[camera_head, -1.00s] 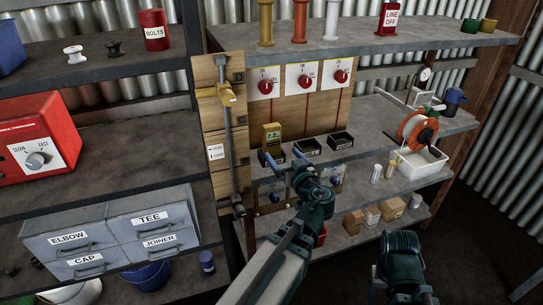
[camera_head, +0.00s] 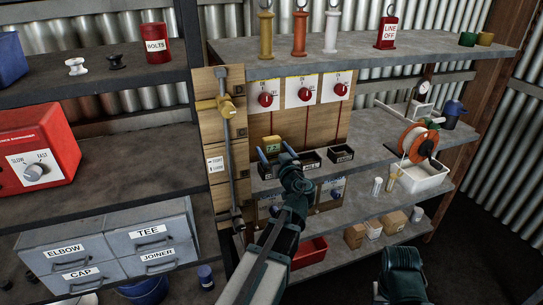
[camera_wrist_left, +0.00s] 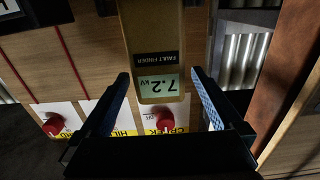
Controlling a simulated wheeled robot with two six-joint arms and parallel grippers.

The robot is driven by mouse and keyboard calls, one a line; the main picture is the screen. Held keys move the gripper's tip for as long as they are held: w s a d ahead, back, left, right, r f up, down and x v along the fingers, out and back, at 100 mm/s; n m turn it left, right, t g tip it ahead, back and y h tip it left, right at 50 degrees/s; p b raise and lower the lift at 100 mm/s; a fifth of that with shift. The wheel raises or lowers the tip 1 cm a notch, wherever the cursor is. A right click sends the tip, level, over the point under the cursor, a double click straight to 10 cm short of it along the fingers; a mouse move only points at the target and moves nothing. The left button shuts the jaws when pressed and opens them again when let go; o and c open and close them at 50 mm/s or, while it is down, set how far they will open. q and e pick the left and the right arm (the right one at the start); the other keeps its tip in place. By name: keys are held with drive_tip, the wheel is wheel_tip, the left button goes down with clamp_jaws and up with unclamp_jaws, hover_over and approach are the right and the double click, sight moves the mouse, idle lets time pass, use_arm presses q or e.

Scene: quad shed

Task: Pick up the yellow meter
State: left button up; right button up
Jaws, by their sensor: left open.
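The yellow meter (camera_head: 272,143) stands upright on the middle shelf, against the wooden panel, at the small black trays. Its display reads 7.2, and the lower part is hidden behind my left gripper (camera_head: 275,153). In the left wrist view the meter (camera_wrist_left: 155,45) shows a "FAULT FINDER" label and sits between the two blue-padded fingers of my left gripper (camera_wrist_left: 160,95). The fingers are apart, with a visible gap on each side of the meter. Of my right arm only a dark link shows at the lower right; its gripper is out of view.
Black trays (camera_head: 340,154) sit just right of the meter. Red rotary switches (camera_head: 304,94) are on the panel above. A grey lever (camera_head: 228,150) with a yellow block stands at the left. An orange reel (camera_head: 418,142) in a white bin is farther right.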

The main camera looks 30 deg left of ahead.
use_arm(q)
drive_tip(key=shift+w+a, duration=0.1)
drive_tip(key=shift+w+a+r, duration=0.15)
drive_tip(key=shift+w+a, duration=0.1)
drive_tip(key=x, duration=0.4)
drive_tip(key=shift+w+a+r+p, duration=0.1)
drive_tip(key=shift+w+r+p, duration=0.05)
drive_tip(key=shift+p, duration=0.2)
drive_tip(key=shift+c, duration=0.3)
drive_tip(key=c, duration=1.4)
drive_tip(key=shift+r, duration=0.1)
